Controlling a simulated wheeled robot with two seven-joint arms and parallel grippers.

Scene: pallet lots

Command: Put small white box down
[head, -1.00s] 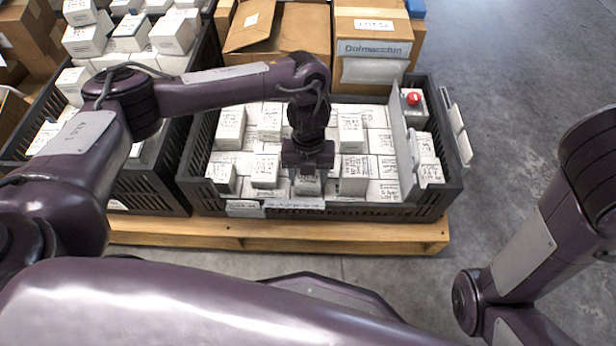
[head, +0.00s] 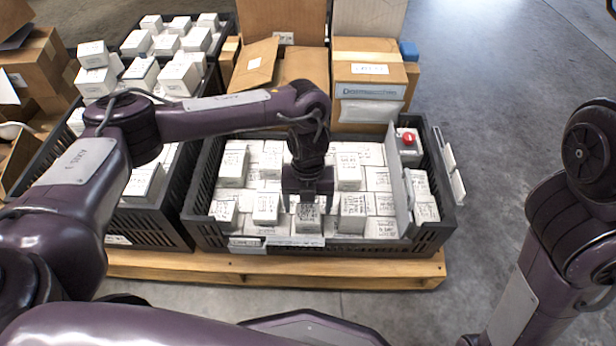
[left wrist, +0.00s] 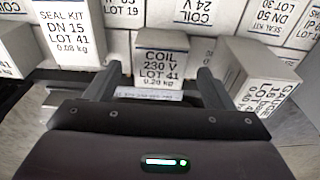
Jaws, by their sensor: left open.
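The small white box (left wrist: 160,66), marked COIL 230 V LOT 41, stands between my left gripper's two fingers in the left wrist view, with a gap on either side. In the head view this box (head: 308,217) is in the front row of the black crate (head: 345,246), by its front wall. My left gripper (head: 308,200) is open, right above and behind the box's visible face. The fingers are hard to make out in the head view. They show clearly in the left wrist view (left wrist: 157,88). My right arm shows at the right edge, but its gripper is out of view.
Other white boxes (head: 265,207) stand close on both sides. A grey divider (head: 399,180) closes off the crate's right end, where a box with a red button (head: 407,139) sits. Cardboard cartons (head: 370,75) stand behind. Another crate of white boxes (head: 150,222) is at left. Floor is clear at right.

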